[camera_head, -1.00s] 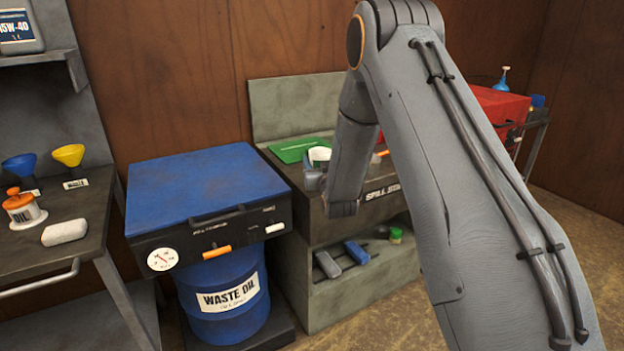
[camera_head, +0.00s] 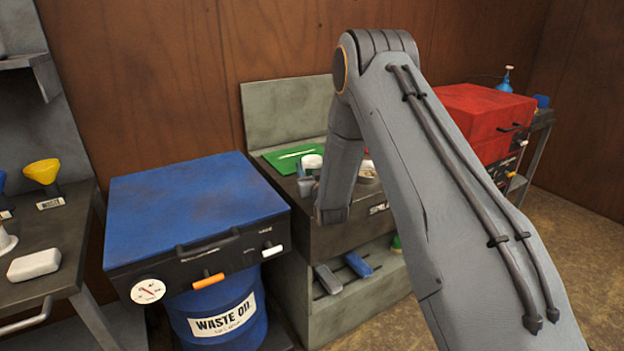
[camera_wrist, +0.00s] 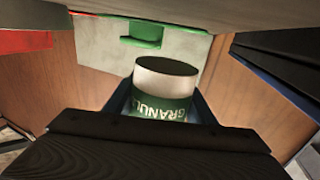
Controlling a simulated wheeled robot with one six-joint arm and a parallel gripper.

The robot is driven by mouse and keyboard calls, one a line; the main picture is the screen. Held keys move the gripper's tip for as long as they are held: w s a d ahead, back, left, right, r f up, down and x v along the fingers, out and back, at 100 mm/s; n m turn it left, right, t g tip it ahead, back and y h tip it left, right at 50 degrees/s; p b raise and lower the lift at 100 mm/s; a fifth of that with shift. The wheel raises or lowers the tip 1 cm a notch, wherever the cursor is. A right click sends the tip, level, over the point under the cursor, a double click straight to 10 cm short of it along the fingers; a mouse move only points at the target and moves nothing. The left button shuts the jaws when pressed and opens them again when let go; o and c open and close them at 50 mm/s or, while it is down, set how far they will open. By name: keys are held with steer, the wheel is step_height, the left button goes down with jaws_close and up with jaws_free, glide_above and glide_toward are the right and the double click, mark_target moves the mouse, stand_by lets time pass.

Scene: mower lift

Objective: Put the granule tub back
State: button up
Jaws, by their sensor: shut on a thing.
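The granule tub (camera_wrist: 163,82), white with a green label reading "GRANUL", shows in the wrist view with its lettering upside down. My gripper (camera_wrist: 163,106) is shut on it, with dark jaws on either side. In the head view, the tub's white top (camera_head: 311,161) shows above the spill station's bench, beside the green tray. My gripper (camera_head: 306,185) is partly hidden behind my arm there. Whether the tub's base touches the bench cannot be told.
The green tray (camera_head: 284,158) lies at the back of the spill station (camera_head: 345,240). A round container (camera_head: 367,172) stands right of my forearm. The blue-lidded waste oil unit (camera_head: 195,205) is left, a red chest (camera_head: 480,115) right. Brushes lie on the lower shelf.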

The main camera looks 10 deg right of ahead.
steer(key=shift+d+f+p, duration=0.1)
steer(key=shift+f+p, duration=0.3)
steer(key=shift+f, duration=1.7)
steer(key=shift+f, duration=0.15)
steer(key=o, duration=1.1)
